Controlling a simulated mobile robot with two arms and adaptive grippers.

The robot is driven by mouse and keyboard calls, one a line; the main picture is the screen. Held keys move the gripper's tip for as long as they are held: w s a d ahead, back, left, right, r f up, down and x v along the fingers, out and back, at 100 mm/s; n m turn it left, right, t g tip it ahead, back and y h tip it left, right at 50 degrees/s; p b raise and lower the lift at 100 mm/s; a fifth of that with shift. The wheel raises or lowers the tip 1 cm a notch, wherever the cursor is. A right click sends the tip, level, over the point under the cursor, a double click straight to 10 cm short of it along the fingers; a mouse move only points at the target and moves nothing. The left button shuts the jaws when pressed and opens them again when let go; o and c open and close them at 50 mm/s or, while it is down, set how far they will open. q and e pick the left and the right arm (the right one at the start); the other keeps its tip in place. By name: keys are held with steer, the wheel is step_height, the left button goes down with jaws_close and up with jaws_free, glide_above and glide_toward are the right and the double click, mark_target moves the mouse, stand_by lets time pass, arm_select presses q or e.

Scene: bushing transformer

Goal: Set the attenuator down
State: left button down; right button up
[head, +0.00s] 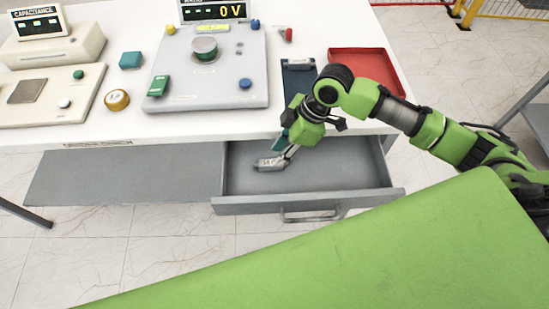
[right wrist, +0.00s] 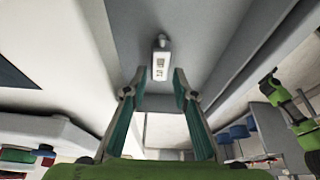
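A small grey block with dark markings, which looks like the attenuator (head: 267,164), lies on the floor of the open drawer (head: 335,165). In the right wrist view the attenuator (right wrist: 161,64) shows just past the fingertips, with clear gaps to both fingers. My right gripper (head: 285,157) reaches down into the drawer from above, beside the attenuator. In the right wrist view its two teal-padded fingers (right wrist: 159,78) are spread and nothing is between the pads. My left gripper is not in the head view.
The white table (head: 300,50) is above the drawer. A dark blue tray (head: 296,80) and a red tray (head: 392,62) are near its right edge. The drawer's right half looks empty.

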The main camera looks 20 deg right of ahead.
steer(key=v, duration=0.7)
steer(key=shift+r, duration=0.2)
steer(key=shift+s+d, duration=0.1)
